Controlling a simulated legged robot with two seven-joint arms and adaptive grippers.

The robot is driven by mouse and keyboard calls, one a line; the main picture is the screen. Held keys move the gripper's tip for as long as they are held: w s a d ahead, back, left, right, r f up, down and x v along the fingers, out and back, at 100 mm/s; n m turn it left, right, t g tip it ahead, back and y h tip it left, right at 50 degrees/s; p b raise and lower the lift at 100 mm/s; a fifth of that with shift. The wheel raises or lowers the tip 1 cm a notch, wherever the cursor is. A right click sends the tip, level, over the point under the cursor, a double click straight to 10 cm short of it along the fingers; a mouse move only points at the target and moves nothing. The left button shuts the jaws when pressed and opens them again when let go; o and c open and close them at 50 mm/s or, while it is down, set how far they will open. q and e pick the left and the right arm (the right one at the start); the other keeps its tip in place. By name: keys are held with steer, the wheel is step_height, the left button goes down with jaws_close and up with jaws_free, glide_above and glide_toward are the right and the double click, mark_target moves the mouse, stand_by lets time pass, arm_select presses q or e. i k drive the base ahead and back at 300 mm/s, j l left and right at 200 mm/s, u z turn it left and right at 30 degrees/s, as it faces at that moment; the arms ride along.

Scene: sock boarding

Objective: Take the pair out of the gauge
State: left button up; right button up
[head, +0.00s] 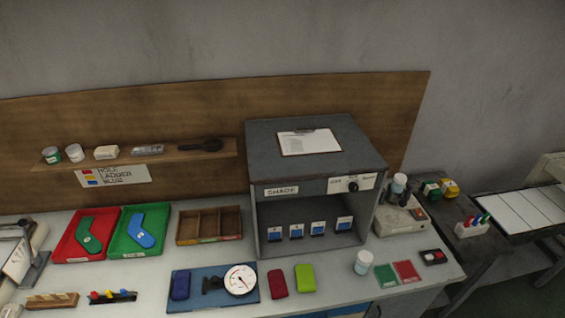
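The gauge (240,281) has a round white dial on a blue base board (213,303) near the front middle of the bench. A black fitting (211,285) sticks out from the dial's left side. A dark blue folded bundle (180,286), which looks like a sock pair, lies on the left end of the board. I cannot tell whether it touches the fitting. A red bundle (277,284) and a lime green bundle (305,278) lie on the bench right of the board. Neither of my grippers is in view.
A red tray (62,245) and a green tray (118,247) hold sock-shaped pieces. An empty wooden divided box (209,226) stands behind the gauge. A grey shade cabinet (258,222) rises behind the bundles. A white jar (363,262) stands to the right.

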mark_target(182, 281)
steer(key=u, duration=1.3)
